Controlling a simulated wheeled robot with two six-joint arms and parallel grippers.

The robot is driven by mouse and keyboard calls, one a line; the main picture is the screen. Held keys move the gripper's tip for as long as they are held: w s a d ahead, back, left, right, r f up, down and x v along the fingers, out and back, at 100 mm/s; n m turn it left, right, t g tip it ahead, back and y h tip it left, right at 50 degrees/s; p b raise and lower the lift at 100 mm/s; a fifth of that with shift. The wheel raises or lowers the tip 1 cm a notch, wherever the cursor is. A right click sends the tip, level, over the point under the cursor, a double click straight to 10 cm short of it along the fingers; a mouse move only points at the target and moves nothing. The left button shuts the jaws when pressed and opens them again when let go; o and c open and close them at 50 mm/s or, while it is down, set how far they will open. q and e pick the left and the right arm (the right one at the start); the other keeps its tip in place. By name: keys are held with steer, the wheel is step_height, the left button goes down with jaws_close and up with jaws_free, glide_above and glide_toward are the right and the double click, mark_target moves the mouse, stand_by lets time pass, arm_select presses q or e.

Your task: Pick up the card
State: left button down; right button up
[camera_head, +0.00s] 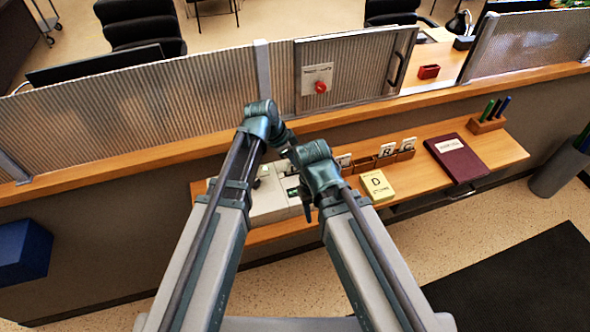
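Several lettered white cards stand in small wooden holders on the wooden shelf, among them one marked B (387,150) and one to its right (408,145). Another pale card (344,160) stands to the left, partly behind my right arm. A yellow pad or card marked D (377,185) lies in front of the holders. I cannot tell which one the task means. My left gripper (285,140) is mostly hidden at its wrist, in front of the partition. My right gripper (307,200) is mostly hidden by its wrist, left of the yellow D piece. I see nothing held.
A pale device (268,198) sits on the shelf behind my arms. A dark red book (457,158) and a pen block (487,122) are to the right. A ribbed partition (150,105) with a hatch panel (345,70) rises behind. A red box (429,72) sits on the desk beyond.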

arm_select(q)
steer(key=shift+r, duration=0.15)
arm_select(e)
steer(key=shift+r, duration=0.15)
arm_select(q)
step_height(320, 180, up, 10)
steer(key=p, duration=1)
arm_select(e)
step_height(320, 180, up, 10)
arm_select(q)
steer(key=c, duration=1.6)
jaws_free()
steer(key=shift+f, duration=0.2)
steer(key=shift+s, duration=0.1)
